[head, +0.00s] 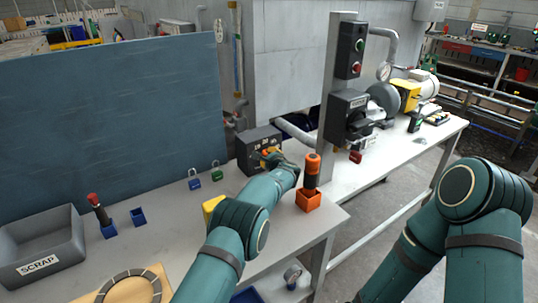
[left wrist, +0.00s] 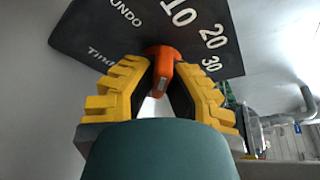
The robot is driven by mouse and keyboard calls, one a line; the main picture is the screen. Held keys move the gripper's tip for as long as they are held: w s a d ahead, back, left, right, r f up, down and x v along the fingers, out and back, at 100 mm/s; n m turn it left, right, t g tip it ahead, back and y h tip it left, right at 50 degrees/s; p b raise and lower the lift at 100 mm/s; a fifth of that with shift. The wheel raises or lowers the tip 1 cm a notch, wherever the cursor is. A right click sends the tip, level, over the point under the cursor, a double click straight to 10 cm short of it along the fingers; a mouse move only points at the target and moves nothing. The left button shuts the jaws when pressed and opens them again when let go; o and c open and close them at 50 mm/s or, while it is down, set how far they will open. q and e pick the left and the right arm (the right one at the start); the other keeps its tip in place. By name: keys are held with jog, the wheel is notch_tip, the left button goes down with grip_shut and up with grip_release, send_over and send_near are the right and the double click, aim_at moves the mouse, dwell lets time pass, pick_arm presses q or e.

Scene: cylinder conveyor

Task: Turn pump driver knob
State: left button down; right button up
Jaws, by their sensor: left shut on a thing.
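The pump driver is a dark grey box (head: 254,140) at the back of the bench, left of the metal post. In the left wrist view its dark panel (left wrist: 120,40) carries white marks such as 10, 20 and 30. An orange knob (left wrist: 163,62) sticks out of that panel. My left gripper (left wrist: 160,74) has its yellow fingers on both sides of the knob and is shut on it. In the head view the gripper (head: 270,155) is at the box front and partly hides the knob. My right arm shows at the right; its gripper is out of view.
An orange-handled tool stands in an orange holder (head: 308,202) close to the right of my left forearm. Blue (head: 194,183) and green (head: 216,171) padlocks stand left of the box. A grey SCRAP bin (head: 40,248) is far left. The metal post (head: 335,90) carries switch boxes.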

pick_arm(q)
jog(key=shift+r, duration=0.15)
jog(key=c, duration=1)
grip_release()
jog(key=shift+w, duration=0.1)
jog(key=shift+v, duration=0.8)
jog(key=v, duration=1)
jog(key=shift+s, duration=0.25)
